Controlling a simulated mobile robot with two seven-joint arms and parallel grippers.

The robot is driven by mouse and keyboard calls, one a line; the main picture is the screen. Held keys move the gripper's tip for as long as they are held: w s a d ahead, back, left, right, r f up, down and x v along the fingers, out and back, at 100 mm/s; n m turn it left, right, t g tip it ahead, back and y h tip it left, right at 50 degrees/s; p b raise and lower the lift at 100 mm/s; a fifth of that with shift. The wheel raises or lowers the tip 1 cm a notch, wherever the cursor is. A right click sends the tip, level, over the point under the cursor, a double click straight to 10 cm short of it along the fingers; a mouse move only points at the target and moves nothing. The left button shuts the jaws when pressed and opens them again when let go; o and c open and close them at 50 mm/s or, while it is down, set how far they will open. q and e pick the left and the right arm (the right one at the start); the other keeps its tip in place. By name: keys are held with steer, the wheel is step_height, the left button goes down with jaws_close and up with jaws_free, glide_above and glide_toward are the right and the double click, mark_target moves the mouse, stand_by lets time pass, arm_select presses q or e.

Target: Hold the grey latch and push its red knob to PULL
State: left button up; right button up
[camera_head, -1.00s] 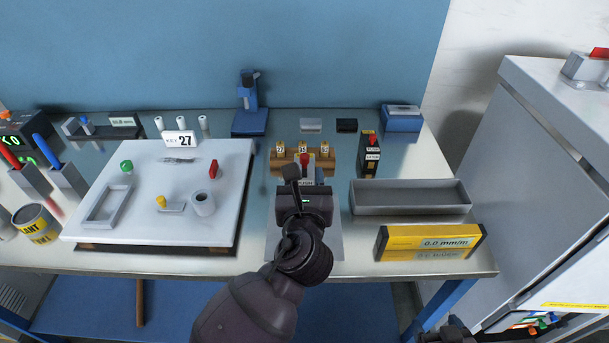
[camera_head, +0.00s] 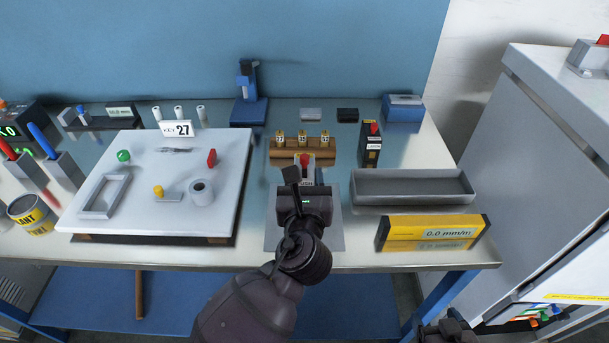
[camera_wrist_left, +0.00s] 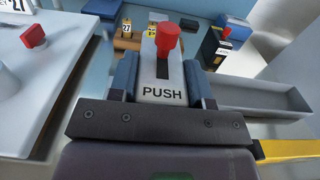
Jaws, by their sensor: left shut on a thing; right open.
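The grey latch (camera_wrist_left: 146,84) stands upright between the two fingers of my left gripper (camera_wrist_left: 163,85), which is shut on its sides. Its red knob (camera_wrist_left: 167,40) sits at the far end of a dark slot. The word PUSH shows on the near face below the slot; no PULL marking is readable. In the head view the red knob (camera_head: 304,160) shows just beyond my left gripper (camera_head: 306,182), which hides most of the latch. My right gripper (camera_head: 448,330) is only partly in view at the bottom edge, open and away from the table things.
A wooden rack (camera_head: 290,153) with several tagged pieces stands behind the latch. A black block with a red knob (camera_head: 373,128) and a grey tray (camera_head: 412,200) are to the right. A yellow gauge box (camera_head: 432,232) lies in front. A white board (camera_head: 125,215) fills the left.

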arm_select(q)
steer(key=shift+f+b, duration=0.3)
steer(key=shift+f, duration=0.4)
steer(key=shift+f+b, duration=0.35)
steer(key=shift+f, duration=0.35)
steer(key=shift+f+b, duration=0.5)
steer(key=shift+f, duration=0.55)
steer(key=shift+f+b, duration=0.55)
steer(key=shift+f, duration=0.5)
arm_select(e)
steer(key=shift+g, duration=0.3)
steer(key=shift+s+f, duration=0.3)
steer(key=shift+f, duration=0.55)
steer(key=shift+s+f, duration=0.25)
steer(key=shift+f, duration=0.6)
steer(key=shift+s+f, duration=0.3)
steer(key=shift+f, duration=0.55)
steer(key=shift+w, duration=0.1)
steer(key=shift+w+r, duration=0.25)
steer(key=shift+w, duration=0.1)
steer(key=shift+s, duration=0.15)
steer(key=shift+s+f, duration=0.15)
steer(key=shift+s, duration=0.1)
